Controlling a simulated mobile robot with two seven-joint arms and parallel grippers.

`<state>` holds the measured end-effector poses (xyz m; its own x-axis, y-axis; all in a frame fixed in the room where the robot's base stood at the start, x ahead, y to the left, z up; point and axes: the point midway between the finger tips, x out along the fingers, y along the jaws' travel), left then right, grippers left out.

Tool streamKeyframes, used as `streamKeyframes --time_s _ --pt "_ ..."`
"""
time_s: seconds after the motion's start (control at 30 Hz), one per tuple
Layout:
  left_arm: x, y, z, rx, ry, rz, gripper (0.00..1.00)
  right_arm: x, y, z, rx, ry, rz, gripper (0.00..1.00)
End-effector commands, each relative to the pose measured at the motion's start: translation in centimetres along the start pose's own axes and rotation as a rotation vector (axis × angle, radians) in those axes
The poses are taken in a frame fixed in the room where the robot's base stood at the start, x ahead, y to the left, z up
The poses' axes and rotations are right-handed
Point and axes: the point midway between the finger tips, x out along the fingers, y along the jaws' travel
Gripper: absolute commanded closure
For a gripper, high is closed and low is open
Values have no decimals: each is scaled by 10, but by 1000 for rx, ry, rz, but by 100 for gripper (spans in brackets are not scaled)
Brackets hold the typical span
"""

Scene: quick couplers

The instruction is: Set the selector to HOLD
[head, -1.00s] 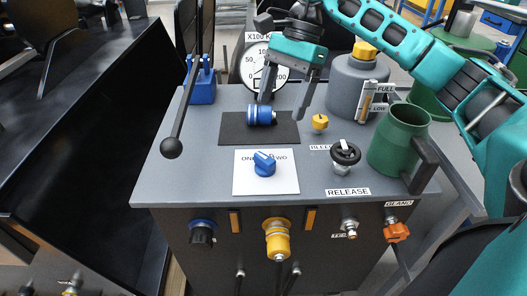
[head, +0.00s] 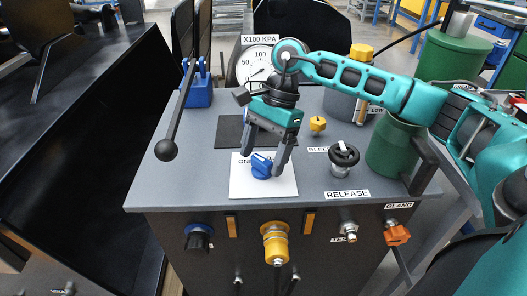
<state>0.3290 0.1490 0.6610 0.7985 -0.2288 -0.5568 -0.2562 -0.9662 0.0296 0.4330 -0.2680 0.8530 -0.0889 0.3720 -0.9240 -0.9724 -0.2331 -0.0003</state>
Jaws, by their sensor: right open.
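The selector is a blue knob (head: 261,166) on a white plate (head: 262,188) on the grey bench top. Part of a label, "ON", shows at its left; the rest of the lettering is hidden by my right gripper. I cannot read a HOLD mark or tell which position the knob points to. My right gripper (head: 264,165) is open, pointing down, with one finger on each side of the knob; I cannot tell if they touch it. My left gripper is not in view.
A black RELEASE handwheel (head: 344,155), a small yellow knob (head: 317,124) and a green mug-like container (head: 394,147) stand to the right. A long lever with a black ball (head: 166,150) is at the left. The dark mat (head: 228,131) lies behind the plate.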

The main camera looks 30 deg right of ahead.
Motion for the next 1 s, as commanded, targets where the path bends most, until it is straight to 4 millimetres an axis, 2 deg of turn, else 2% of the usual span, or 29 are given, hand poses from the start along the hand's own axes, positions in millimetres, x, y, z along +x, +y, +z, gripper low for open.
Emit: streamKeyframes --time_s 0.07,0.6,1.0 --pt "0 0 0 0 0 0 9 0 0 0 0 0 0 27" --pt "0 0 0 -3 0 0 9 0 0 0 0 0 0 77" --pt "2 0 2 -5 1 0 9 0 1 -1 88 1 -36 77"
